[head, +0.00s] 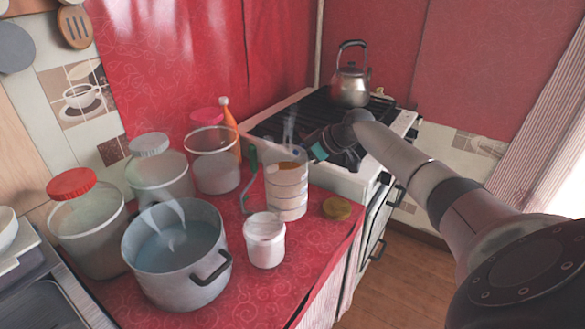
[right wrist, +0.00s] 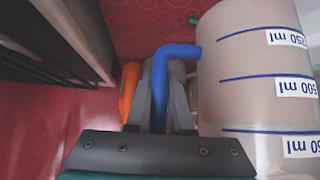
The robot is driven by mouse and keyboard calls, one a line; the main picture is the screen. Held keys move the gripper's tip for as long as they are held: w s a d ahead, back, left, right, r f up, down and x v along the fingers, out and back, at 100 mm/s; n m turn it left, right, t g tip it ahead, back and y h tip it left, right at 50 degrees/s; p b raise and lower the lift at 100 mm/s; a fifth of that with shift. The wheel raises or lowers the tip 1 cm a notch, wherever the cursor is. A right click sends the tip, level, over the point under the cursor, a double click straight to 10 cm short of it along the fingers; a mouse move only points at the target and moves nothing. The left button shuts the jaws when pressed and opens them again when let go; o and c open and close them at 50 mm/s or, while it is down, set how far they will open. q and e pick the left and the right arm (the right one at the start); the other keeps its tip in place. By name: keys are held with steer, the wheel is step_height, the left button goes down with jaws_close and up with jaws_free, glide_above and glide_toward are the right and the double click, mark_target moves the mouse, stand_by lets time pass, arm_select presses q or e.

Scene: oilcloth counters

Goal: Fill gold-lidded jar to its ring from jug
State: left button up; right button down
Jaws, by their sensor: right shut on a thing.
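A clear measuring jug (head: 287,192) with level lines stands upright on the red counter, with an amber tint near its top and a faint wisp above it. In the right wrist view the jug (right wrist: 250,85) shows blue lines and upside-down ml labels. My right gripper (head: 312,152) is at its right side, shut on its blue handle (right wrist: 162,90). A gold lid (head: 337,208) lies flat on the counter to the right of the jug. A small whitish jar (head: 265,242) stands uncovered in front of the jug; I cannot make out a ring on it. My left gripper is out of view.
A pot (head: 190,275) of bluish liquid stands at front left, near a red-lidded jar (head: 72,183) and a grey-lidded jar (head: 150,145). An open clear container (head: 215,170) and an orange bottle (head: 231,128) stand behind. The stove with a kettle (head: 350,85) is behind my right arm.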

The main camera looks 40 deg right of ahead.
steer(key=shift+r+h+p, duration=0.3)
steer(key=shift+r+p, duration=0.1)
steer(key=shift+p, duration=0.1)
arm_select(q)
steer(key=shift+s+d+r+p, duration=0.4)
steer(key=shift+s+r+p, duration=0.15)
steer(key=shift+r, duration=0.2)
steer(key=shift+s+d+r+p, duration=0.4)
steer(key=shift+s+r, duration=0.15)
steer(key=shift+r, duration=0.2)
arm_select(e)
steer(key=shift+w+r+n+t+h, duration=0.1)
steer(key=shift+r+n+t+h, duration=0.15)
steer(key=shift+n+t+h, duration=0.3)
steer(key=shift+r+n+t+h, duration=0.25)
steer(key=shift+n+h, duration=0.1)
steer(key=shift+h, duration=0.4)
arm_select(q)
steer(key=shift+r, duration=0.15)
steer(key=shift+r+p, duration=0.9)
steer(key=shift+p, duration=0.15)
arm_select(e)
steer(key=shift+r+h, duration=0.3)
steer(key=shift+r, duration=0.3)
